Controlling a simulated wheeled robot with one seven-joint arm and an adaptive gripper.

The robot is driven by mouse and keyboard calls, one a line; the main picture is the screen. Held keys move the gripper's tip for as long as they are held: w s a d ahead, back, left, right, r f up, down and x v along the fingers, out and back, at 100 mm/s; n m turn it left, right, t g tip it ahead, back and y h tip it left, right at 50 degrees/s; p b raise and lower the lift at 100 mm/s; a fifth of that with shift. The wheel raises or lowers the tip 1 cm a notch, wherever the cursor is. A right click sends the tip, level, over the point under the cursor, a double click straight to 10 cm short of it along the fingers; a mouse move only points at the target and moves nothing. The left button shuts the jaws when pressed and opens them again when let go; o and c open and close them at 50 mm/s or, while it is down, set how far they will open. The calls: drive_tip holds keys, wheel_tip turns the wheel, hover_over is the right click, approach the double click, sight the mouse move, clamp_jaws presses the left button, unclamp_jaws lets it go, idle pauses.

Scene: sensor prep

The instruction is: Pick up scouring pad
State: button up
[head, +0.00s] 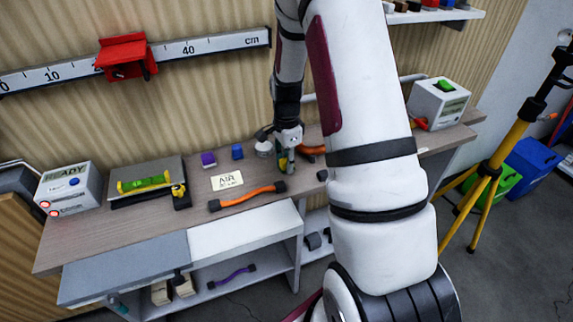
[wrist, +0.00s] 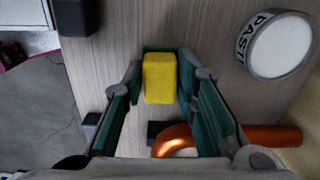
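The scouring pad (wrist: 159,80) is a yellow block with what looks like a dark green layer at its far side. In the wrist view it stands between the fingers of my gripper (wrist: 160,85), near the tips. The teal-lined fingers are apart, with narrow gaps on either side of the pad, so my gripper looks open around it. In the head view my gripper (head: 286,160) points down low over the workbench (head: 150,225), and a sliver of the yellow pad (head: 283,163) shows beside the fingers. The rest of the pad is hidden there.
An orange curved hose (wrist: 178,136) lies close to my right finger. A round labelled tape roll (wrist: 278,45) is at the right, and a dark block (wrist: 76,18) at the upper left. Another orange-handled piece (head: 247,196) and a label card (head: 227,181) lie left of my gripper.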

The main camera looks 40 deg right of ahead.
clamp_jaws()
drive_tip(key=shift+r, duration=0.1)
drive_tip(key=shift+r, duration=0.45)
drive_tip(key=r, duration=0.1)
drive_tip(key=s+r, duration=0.1)
drive_tip(key=shift+a+r, duration=0.1)
drive_tip(key=shift+r, duration=0.2)
drive_tip(key=s+a+r, duration=0.1)
drive_tip(key=s+a, duration=0.1)
drive_tip(key=s, duration=1.2)
drive_tip(key=shift+s+a+r+b, duration=0.2)
drive_tip(key=shift+s+a+b, duration=0.1)
drive_tip(key=shift+s+b, duration=0.1)
